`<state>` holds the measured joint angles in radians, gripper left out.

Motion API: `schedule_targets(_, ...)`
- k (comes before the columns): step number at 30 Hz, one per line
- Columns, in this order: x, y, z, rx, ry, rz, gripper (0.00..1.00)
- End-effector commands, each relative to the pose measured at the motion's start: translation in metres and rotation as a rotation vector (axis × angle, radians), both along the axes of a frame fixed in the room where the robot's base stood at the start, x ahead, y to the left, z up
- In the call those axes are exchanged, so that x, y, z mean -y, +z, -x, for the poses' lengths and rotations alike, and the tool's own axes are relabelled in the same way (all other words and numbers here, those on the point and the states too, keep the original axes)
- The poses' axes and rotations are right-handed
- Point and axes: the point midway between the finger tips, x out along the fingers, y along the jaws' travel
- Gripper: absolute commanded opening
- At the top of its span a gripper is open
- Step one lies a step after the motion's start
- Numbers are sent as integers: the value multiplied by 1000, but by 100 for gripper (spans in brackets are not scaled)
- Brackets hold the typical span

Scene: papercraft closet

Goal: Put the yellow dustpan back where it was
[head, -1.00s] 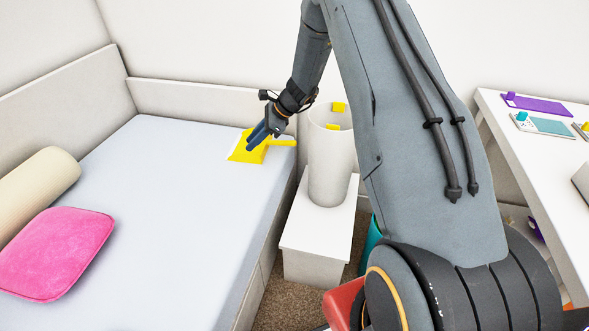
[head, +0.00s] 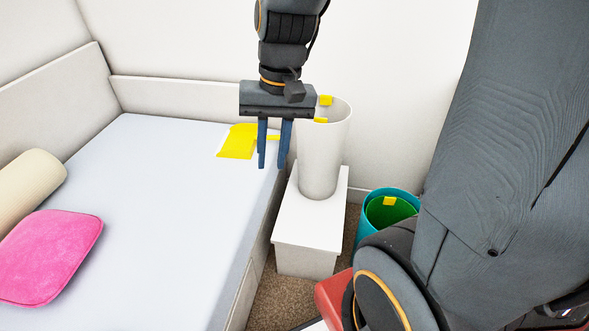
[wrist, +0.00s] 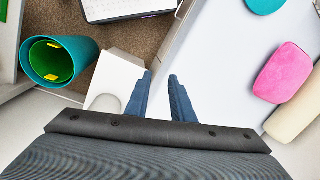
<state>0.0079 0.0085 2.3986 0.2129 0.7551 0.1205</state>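The yellow dustpan (head: 238,142) lies on the far right corner of the pale bed (head: 150,190), close to the headboard-like panel. Its right part, towards the handle, is partly hidden behind my gripper in the head view. My gripper (head: 272,166) points down, in front of and to the right of the dustpan, near the bed's right edge. Its two blue fingers are apart with nothing between them; they also show apart in the wrist view (wrist: 159,75). The dustpan does not show in the wrist view.
A tall white cylinder (head: 318,165) with yellow pieces at its rim stands on a white box (head: 305,235) beside the bed. A teal bin (head: 365,208) stands right of it. A pink cushion (head: 50,255) and beige bolster (head: 30,185) lie at left. The bed's middle is clear.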

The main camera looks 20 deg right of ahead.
Motion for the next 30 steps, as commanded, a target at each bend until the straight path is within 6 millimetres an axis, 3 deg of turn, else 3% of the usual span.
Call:
schedule_targets(3,8,5,35,23,140,57,22)
schedule_targets(9,18,6,64,38,269,111,22)
schedule_targets(22,19,9,69,37,287,119,22)
schedule_targets(30,25,40,75,31,282,128,22)
